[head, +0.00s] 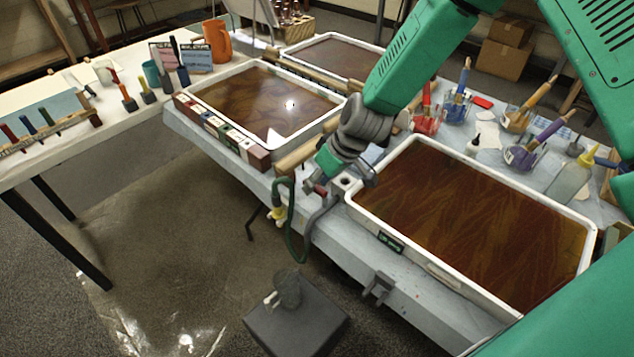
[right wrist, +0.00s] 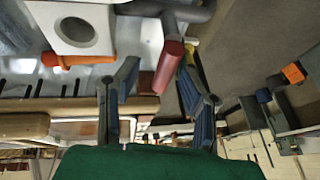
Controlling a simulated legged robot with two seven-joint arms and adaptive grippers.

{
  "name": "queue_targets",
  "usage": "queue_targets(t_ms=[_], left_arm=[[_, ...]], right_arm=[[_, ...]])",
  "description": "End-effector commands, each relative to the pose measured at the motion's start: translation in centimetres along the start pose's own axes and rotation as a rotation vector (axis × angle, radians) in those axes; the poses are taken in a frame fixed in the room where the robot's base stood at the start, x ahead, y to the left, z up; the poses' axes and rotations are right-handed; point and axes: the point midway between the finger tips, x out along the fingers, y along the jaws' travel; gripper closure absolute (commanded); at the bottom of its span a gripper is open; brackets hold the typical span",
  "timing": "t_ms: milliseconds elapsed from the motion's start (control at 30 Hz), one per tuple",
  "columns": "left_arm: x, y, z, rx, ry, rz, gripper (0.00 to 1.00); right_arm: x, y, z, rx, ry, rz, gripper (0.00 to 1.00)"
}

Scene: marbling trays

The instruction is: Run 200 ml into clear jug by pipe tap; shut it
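The pipe tap's red handle (head: 320,191) shows at the near edge of the table, between the two large trays. In the right wrist view the handle (right wrist: 169,66) lies between the fingertips, nearer the right finger. My right gripper (head: 345,172) is open around it; its two fingers also show spread in the right wrist view (right wrist: 158,72). I cannot tell whether a finger touches the handle. A clear jug (head: 287,289) stands on a dark grey stool (head: 300,325) below the table. Its water level cannot be made out. My left gripper is out of view.
Marbling trays stand right (head: 588,245) and left (head: 262,63) of the tap. A green hose (head: 291,225) hangs at the table edge. A white block with a round hole (right wrist: 115,30) is close to my fingers. Brush pots crowd the far side; floor around the stool is clear.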

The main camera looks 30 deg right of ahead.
Motion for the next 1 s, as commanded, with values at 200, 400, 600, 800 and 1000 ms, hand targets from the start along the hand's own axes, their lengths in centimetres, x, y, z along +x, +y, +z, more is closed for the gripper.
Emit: queue_targets(t_ms=[200, 400, 600, 800, 1000], left_arm=[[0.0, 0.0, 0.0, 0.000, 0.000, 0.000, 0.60], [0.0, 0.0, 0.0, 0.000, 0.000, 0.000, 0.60], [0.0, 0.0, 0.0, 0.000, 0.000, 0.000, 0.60], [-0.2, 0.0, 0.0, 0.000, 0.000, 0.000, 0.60], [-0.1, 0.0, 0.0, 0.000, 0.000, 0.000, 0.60]], right_arm=[[0.1, 0.0, 0.0, -0.001, 0.000, 0.000, 0.64], [0.1, 0.1, 0.0, 0.000, 0.000, -0.001, 1.00], [0.1, 0.1, 0.0, -0.014, -0.003, -0.006, 1.00], [0.2, -0.4, 0.0, -0.178, -0.037, -0.075, 1.00], [0.4, -1.0, 0.3, -0.373, -0.081, -0.155, 1.00]])
